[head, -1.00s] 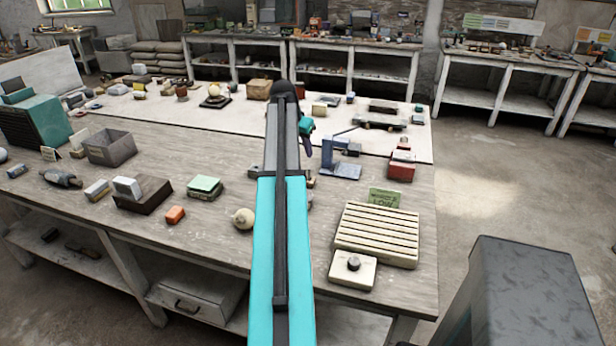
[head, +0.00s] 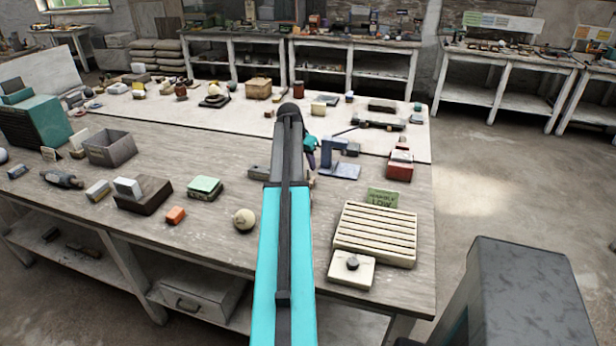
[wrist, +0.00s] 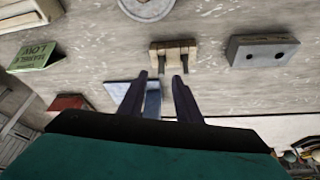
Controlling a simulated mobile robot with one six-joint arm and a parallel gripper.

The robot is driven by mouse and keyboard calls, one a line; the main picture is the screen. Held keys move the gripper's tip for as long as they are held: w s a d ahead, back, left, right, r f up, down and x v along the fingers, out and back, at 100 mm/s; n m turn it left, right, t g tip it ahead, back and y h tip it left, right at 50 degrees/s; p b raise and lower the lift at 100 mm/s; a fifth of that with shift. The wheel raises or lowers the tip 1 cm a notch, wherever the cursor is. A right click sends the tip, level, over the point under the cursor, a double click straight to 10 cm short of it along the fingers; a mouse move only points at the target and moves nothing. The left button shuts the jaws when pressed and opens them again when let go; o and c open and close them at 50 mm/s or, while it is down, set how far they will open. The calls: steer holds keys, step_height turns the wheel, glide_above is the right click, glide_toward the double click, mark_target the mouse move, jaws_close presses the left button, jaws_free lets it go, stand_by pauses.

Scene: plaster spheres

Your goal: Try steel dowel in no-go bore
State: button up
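My gripper (wrist: 160,77) is open in the wrist view, with its two dark fingers apart and nothing between them. Just beyond the fingertips is a small wooden stand (wrist: 173,44) with two dark, pin-like rods on its near side; I cannot tell which is the steel dowel. To its right lies a grey block (wrist: 263,50) with two dark round holes; which bore is the no-go one cannot be told. In the head view my arm hides much of this area, and a grey block (head: 259,172) shows just left of the arm.
A blue bracket (head: 345,170) is close to the gripper. A ribbed cream tray (head: 375,235), a green sign (head: 382,197) and a red box (head: 399,168) stand to the right. A pale sphere (head: 244,219) lies left of the arm. Bare tabletop surrounds the grey block.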

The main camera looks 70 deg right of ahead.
mark_target(308, 170)
steer(key=shift+d+f, duration=0.1)
steer(key=shift+p+x, duration=1.2)
steer(key=shift+x, duration=1.3)
steer(key=shift+w, duration=0.1)
jaws_close()
